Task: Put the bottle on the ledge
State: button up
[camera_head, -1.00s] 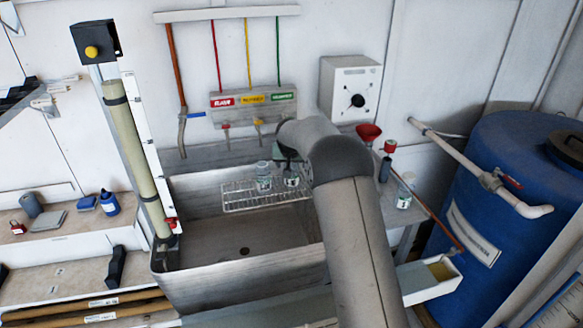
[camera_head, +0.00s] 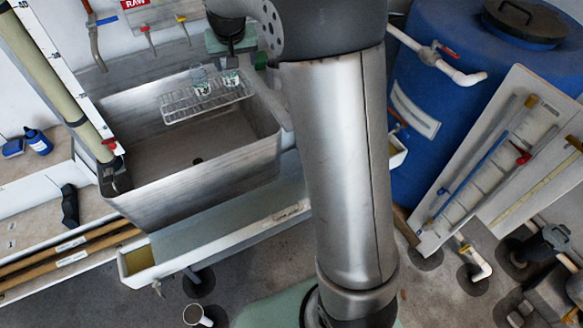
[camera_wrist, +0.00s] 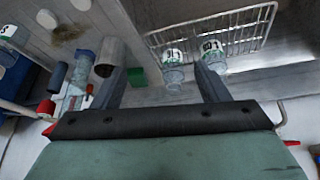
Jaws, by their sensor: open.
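Two clear bottles with white-and-green labels stand on the wire rack (camera_head: 180,108) in the sink, one on the left (camera_head: 201,80) and one on the right (camera_head: 231,79). My gripper (camera_wrist: 160,72) is open and empty, its fingers pointing toward the rack. In the wrist view one labelled bottle (camera_wrist: 174,60) shows between the fingers and the other (camera_wrist: 212,52) by the right finger. I cannot tell whether either finger touches a bottle. In the head view my wrist hides part of the gripper. Which surface is the ledge is not clear.
The metal sink (camera_head: 190,185) surrounds the rack. A blue bottle (camera_head: 37,141) stands on a side bench at left. In the wrist view a grey cylinder (camera_wrist: 108,55), a green block (camera_wrist: 137,77) and a labelled jar (camera_wrist: 8,35) crowd the left side. A blue barrel (camera_head: 420,90) stands at right.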

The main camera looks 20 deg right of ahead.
jog(key=s+f+n+g, duration=0.1)
jog(key=s+f+g, duration=0.1)
jog(key=s, duration=1.7)
jog(key=s+f+g+y, duration=0.1)
jog(key=s+f, duration=0.3)
jog(key=s, duration=1.4)
jog(key=shift+s+d+n+g, duration=0.15)
jog(key=shift+s+n+g, duration=0.25)
jog(key=shift+g, duration=0.3)
